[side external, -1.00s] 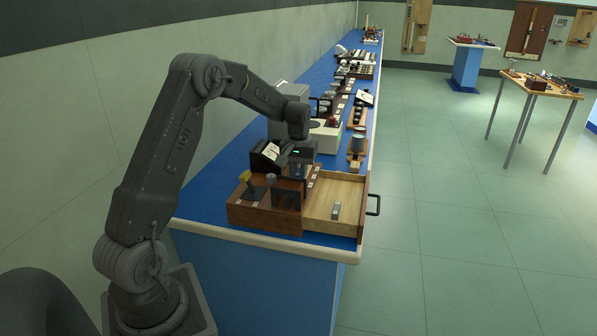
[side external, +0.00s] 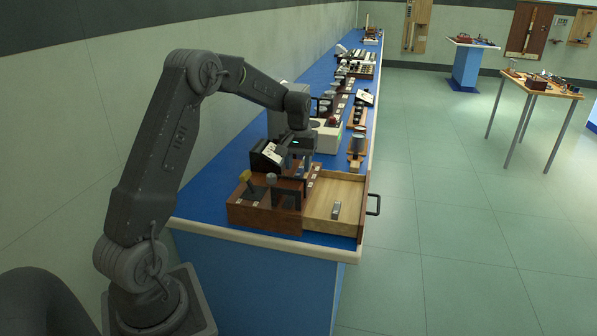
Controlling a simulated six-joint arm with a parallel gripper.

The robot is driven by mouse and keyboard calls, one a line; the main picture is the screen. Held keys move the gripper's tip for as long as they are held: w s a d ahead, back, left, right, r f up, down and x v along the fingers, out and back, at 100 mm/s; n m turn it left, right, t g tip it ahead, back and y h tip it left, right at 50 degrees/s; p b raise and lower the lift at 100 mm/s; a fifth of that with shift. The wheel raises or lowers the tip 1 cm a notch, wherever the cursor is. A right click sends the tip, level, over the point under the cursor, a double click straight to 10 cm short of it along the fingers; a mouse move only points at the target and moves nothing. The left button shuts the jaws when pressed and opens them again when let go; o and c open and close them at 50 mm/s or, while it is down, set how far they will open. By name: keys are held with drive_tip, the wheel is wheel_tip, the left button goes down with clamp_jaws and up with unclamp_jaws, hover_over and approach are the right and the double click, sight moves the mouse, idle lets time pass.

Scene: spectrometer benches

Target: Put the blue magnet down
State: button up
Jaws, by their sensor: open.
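My gripper (side external: 304,168) is open, with its fingers pointing down above the back part of a brown wooden box (side external: 262,217) on the blue bench. I cannot make out the blue magnet; the fingers and the dark parts around them may hide it. The box has a pulled-out drawer (side external: 349,192) on its right side. A small grey metal block (side external: 336,210) lies in the drawer, apart from my gripper.
Knobs and a dark upright plate (side external: 287,194) stand on the box near my gripper. A dark block with a white label (side external: 266,157) stands behind it. Several instruments line the bench farther back. The drawer handle (side external: 374,205) juts past the bench edge.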

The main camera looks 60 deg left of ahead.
sight(299, 173)
wheel_tip(299, 173, up, 9)
drive_tip(key=s+d+r+m+t, duration=0.1)
drive_tip(key=s+d+r+m, duration=0.15)
drive_tip(key=d+r, duration=0.5)
drive_tip(key=s+d+f+m+t, duration=0.1)
drive_tip(key=s+d+m+t, duration=0.1)
drive_tip(key=s+d, duration=0.8)
drive_tip(key=s+d+f+m+t, duration=0.2)
drive_tip(key=s+d+m, duration=0.2)
drive_tip(key=s+d, duration=0.6)
drive_tip(key=shift+s+f+t, duration=0.25)
drive_tip(key=shift+s+t, duration=0.05)
drive_tip(key=shift+s, duration=0.45)
drive_tip(key=shift+m, duration=0.25)
drive_tip(key=shift+c, duration=0.2)
